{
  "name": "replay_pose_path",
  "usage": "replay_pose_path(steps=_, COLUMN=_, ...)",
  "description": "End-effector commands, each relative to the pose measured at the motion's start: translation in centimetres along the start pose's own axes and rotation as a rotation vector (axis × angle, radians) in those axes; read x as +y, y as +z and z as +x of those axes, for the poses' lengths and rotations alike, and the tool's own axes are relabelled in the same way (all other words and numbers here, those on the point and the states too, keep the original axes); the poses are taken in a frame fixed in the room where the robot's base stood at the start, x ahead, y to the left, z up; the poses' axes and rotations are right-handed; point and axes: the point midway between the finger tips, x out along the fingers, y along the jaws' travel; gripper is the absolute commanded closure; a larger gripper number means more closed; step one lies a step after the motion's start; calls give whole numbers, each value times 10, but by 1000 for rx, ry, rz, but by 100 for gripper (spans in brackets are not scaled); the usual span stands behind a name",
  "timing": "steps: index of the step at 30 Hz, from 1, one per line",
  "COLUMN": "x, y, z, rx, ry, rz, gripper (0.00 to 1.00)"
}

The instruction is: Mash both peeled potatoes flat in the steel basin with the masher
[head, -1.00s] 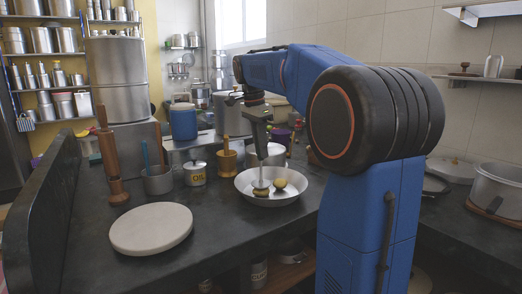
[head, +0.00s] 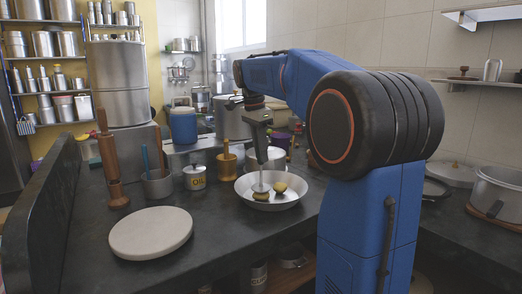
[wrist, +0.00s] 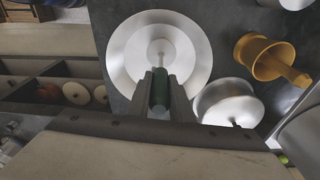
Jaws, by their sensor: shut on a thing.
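The steel basin (head: 293,199) stands on the dark counter left of my arm. It also shows in the wrist view (wrist: 121,55). My gripper (head: 259,146) is shut on the masher's dark green handle (wrist: 160,88), held between the two fingers (wrist: 161,100). The masher (head: 261,179) is upright, its pale round head down in the basin at or just above one potato (head: 261,196). I cannot tell whether they touch. The other potato (head: 280,187) lies to the right, uncovered and rounded. In the wrist view the masher's head hides the potatoes.
A round pale board (head: 151,232) lies at the front left. A wooden mortar with pestle (head: 227,166), an oil tin (head: 195,178) and a steel cup (head: 158,184) stand left of the basin. A steel pot (head: 274,158) stands close behind it.

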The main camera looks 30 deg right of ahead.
Motion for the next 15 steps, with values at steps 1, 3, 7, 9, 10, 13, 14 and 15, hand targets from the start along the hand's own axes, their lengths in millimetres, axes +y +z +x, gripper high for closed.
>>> replay_pose_path(steps=1, x=0, y=0, z=1, rx=0, ry=-1, rz=0, gripper=100)
replay_pose_path(steps=3, x=0, y=0, z=4, rx=0, ry=-1, rz=0, gripper=100)
replay_pose_path(steps=7, x=0, y=1, z=8, rx=0, ry=-1, rz=0, gripper=100)
replay_pose_path(steps=9, x=0, y=1, z=8, rx=0, ry=-1, rz=0, gripper=100)
replay_pose_path(steps=10, x=0, y=1, z=8, rx=0, ry=-1, rz=0, gripper=100)
replay_pose_path(steps=13, x=0, y=1, z=9, rx=0, ry=-1, rz=0, gripper=100)
replay_pose_path(steps=14, x=0, y=1, z=9, rx=0, ry=-1, rz=0, gripper=100)
replay_pose_path(steps=15, x=0, y=2, z=10, rx=0, ry=0, rz=0, gripper=100)
